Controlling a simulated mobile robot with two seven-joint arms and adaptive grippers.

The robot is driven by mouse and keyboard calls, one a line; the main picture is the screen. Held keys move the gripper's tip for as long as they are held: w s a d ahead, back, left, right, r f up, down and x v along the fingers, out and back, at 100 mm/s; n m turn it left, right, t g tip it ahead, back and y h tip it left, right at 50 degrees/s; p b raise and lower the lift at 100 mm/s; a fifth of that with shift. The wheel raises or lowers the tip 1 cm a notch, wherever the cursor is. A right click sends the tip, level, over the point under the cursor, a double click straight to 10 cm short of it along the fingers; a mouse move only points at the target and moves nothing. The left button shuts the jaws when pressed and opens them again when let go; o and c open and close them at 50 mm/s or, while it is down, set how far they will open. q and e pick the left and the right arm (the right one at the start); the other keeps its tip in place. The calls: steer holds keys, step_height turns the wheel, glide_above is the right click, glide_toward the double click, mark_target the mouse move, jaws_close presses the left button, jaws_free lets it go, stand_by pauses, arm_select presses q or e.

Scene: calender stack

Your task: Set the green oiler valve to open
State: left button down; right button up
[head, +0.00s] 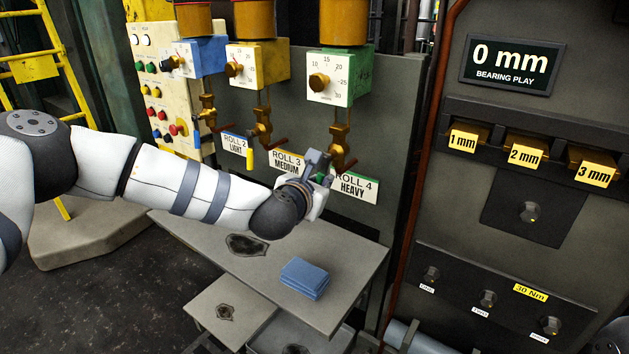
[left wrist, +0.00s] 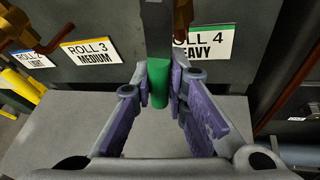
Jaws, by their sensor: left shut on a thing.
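The green oiler (head: 357,72), with a white dial and brass knob, is right of the blue and yellow oilers in the head view. Its brass valve (head: 340,132) is below it, above the ROLL 4 HEAVY label (head: 357,187). In the left wrist view, the valve's dark lever comes down from the top edge and ends in a green grip (left wrist: 158,84). My left gripper (head: 320,165) is at this lever, its fingers shut on the green grip in the left wrist view (left wrist: 162,80). In the head view, my gripper hides most of the grip. My right gripper is not in view.
The yellow oiler's valve (head: 263,125) and yellow handle (head: 250,158) are to the left. A grey table (head: 350,262) with blue folded cloths (head: 304,279) is below my arm. The bearing play panel (head: 510,65) stands at the right.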

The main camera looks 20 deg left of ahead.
arm_select(q)
steer(key=shift+s+d+r+n+g+h, duration=0.1)
steer(key=shift+d+n+g+h, duration=0.3)
steer(key=shift+n, duration=0.5)
steer(key=c, duration=1.6)
jaws_free()
steer(key=shift+s, duration=0.1)
steer(key=shift+d, duration=0.1)
steer(key=v, duration=1.2)
